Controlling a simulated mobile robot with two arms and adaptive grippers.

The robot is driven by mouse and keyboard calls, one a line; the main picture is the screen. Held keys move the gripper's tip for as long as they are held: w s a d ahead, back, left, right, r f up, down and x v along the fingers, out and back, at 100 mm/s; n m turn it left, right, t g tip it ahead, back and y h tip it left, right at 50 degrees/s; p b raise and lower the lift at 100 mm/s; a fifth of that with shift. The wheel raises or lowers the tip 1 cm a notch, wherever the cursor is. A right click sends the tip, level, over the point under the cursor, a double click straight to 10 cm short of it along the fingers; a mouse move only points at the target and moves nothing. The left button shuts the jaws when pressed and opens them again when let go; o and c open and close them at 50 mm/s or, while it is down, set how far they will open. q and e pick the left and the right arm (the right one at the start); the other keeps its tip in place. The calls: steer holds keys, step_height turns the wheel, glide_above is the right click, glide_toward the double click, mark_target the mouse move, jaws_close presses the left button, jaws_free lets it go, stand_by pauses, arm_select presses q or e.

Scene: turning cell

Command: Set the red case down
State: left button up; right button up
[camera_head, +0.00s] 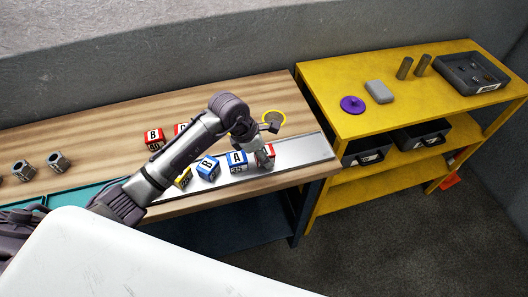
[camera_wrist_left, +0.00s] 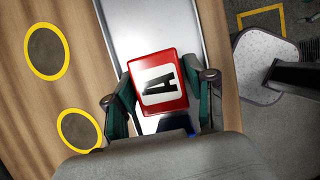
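A red case (camera_head: 270,149) with a white label sits between the fingers of my left gripper (camera_head: 262,158), at the right end of a row of cases along the metal strip (camera_head: 308,150). My right gripper is not in view.
Blue cases (camera_head: 237,161) and a partly hidden yellow case (camera_head: 183,177) stand left of the gripper. Another red case (camera_head: 154,138) stands farther back on the wooden bench (camera_head: 100,126). A yellow ring (camera_head: 284,118) marks the bench. The strip's right end is clear. A yellow shelf (camera_head: 370,122) adjoins.

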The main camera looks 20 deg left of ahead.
arm_select(q)
steer(key=shift+o, duration=0.7)
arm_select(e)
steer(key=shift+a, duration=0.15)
arm_select(q)
steer(key=shift+r, duration=0.25)
steer(key=shift+a+r, duration=0.15)
steer(key=shift+r, duration=0.15)
steer(key=b+v, duration=0.2)
steer(key=v, duration=0.9)
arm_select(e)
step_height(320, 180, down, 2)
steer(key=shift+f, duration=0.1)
arm_select(q)
steer(key=shift+s+r, duration=0.1)
